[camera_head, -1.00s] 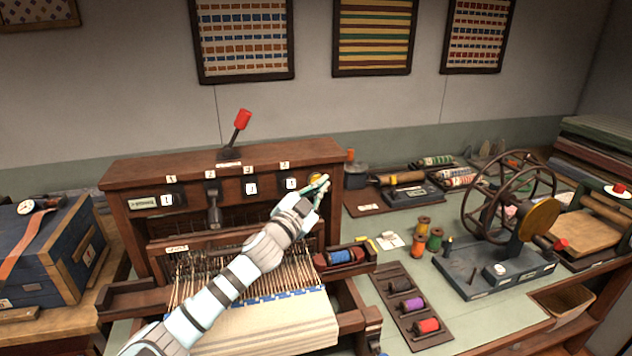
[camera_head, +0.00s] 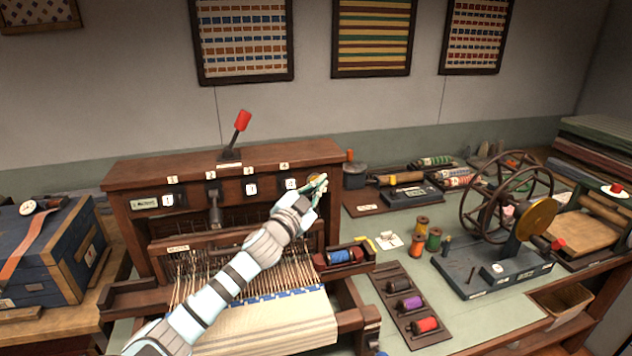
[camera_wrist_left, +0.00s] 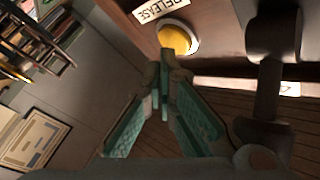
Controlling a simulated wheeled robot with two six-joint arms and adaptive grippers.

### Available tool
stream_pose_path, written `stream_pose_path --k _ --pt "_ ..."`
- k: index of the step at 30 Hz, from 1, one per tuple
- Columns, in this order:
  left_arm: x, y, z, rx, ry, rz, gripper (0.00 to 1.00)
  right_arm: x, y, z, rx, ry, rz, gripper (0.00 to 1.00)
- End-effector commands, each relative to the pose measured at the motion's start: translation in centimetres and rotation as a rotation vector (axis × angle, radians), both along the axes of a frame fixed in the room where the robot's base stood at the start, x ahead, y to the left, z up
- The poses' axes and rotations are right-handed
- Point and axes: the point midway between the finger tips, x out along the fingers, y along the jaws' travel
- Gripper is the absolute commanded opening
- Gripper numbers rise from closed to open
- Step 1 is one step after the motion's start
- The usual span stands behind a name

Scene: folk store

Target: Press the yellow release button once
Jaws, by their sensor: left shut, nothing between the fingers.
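The yellow release button (camera_wrist_left: 176,38) is a round knob in a pale ring on the wooden loom front, beside a white "RELEASE" label (camera_wrist_left: 160,9) in the left wrist view. In the head view, only a bit of the yellow button (camera_head: 313,177) shows behind my gripper, at the right end of the loom's upper panel (camera_head: 140,173). My left gripper (camera_head: 324,179) is shut and empty in front of the button. In the left wrist view, its green fingertips (camera_wrist_left: 165,68) meet just below the button; I cannot tell whether they touch it. My right gripper is out of view.
A red-topped lever (camera_head: 242,121) stands on the loom top. My left arm crosses above the warp threads (camera_head: 195,272). To the right are thread spools (camera_head: 422,224), a spool rack (camera_head: 393,286) and a winding wheel (camera_head: 506,196). A blue chest (camera_head: 45,255) stands left.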

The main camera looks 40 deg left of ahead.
Motion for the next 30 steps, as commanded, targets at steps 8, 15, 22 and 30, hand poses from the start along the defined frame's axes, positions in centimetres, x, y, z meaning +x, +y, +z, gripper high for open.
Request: stream_pose_path --k 8,15,22,30 --pt "0.21 0.48 0.54 0.004 -0.005 0.003 0.0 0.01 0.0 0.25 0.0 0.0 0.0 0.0" --pt "0.35 0.8 0.72 0.006 -0.008 0.004 0.0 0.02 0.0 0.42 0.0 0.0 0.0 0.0" --pt "0.4 0.95 0.77 0.008 -0.008 0.005 0.0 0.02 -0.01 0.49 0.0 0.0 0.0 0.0" --pt "0.42 0.92 0.78 0.008 -0.008 0.004 0.0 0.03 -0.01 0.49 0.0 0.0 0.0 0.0"
